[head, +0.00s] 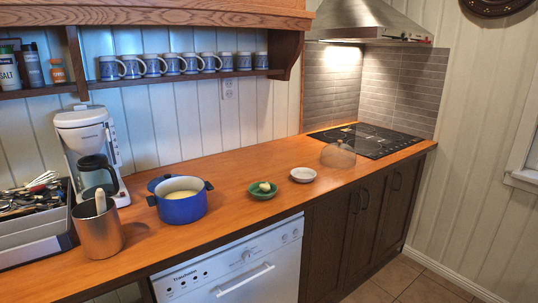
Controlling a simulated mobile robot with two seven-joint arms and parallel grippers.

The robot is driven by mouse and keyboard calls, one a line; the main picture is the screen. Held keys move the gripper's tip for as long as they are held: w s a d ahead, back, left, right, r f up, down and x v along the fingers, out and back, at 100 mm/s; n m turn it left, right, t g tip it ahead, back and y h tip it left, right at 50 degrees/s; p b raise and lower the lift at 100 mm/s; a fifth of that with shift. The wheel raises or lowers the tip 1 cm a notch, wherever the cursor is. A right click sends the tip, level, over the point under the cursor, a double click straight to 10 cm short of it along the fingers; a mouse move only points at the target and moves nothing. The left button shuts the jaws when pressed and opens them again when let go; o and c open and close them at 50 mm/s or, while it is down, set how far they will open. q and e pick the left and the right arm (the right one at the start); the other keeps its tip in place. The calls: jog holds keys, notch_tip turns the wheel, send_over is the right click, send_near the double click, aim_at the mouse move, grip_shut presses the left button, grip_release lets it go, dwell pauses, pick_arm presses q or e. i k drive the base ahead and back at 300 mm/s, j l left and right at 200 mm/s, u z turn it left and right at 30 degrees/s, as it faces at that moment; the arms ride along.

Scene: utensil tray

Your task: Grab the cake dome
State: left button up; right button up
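The cake dome (338,155) is a see-through, brownish dome with a small knob on top. It stands on the wooden counter (232,170) at the front left edge of the black cooktop (368,140). Whether its rim overlaps the cooktop is hard to tell. Neither of my grippers shows in the head view.
A white dish (303,175) and a green dish (262,193) holding something pale lie left of the dome. Further left are a blue pot (181,208), a steel canister (98,233), a coffee maker (88,130) and a utensil tray (32,236). A range hood (365,22) hangs above the cooktop.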

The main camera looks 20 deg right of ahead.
aim_at(338, 155)
jog(key=i+l+u, duration=0.1)
jog(key=l, duration=0.25)
jog(key=i+l+u, duration=0.1)
jog(key=l, duration=0.25)
jog(key=i+l+u, duration=0.1)
jog(key=l, duration=0.25)
jog(key=i+l, duration=0.1)
jog(key=l, duration=0.35)
jog(key=i+l, duration=0.1)
jog(key=l, duration=0.3)
jog(key=i+l+u, duration=0.1)
jog(key=l, duration=0.35)
jog(key=i+l, duration=0.1)
jog(key=l, duration=0.35)
jog(key=i+l, duration=0.1)
jog(key=l, duration=0.35)
